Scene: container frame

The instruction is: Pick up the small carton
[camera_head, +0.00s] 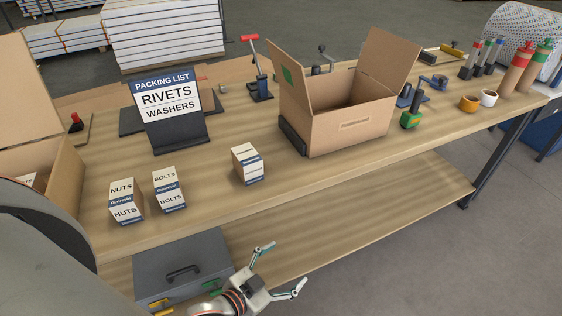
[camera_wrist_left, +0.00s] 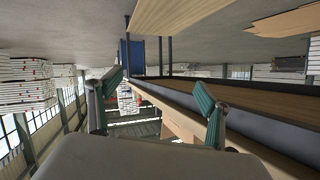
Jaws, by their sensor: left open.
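Three small cartons with white and blue sides stand near the table's front edge in the head view. One reads NUTS (camera_head: 125,202), one reads BOLTS (camera_head: 168,190), and a third carton (camera_head: 247,164) stands apart to their right, its print too small to read. My left gripper (camera_head: 282,268) is open and empty in front of the table, below and apart from the cartons. Its two fingers also show spread in the left wrist view (camera_wrist_left: 158,108), with nothing between them. My right gripper is not in view.
A packing list sign (camera_head: 167,104) reads RIVETS and WASHERS. An open cardboard box (camera_head: 350,128) stands right of the cartons, and another cardboard box (camera_head: 70,185) at the left. A grey toolbox (camera_head: 182,268) sits below the tabletop. Bare wood (camera_head: 215,195) lies around the third carton.

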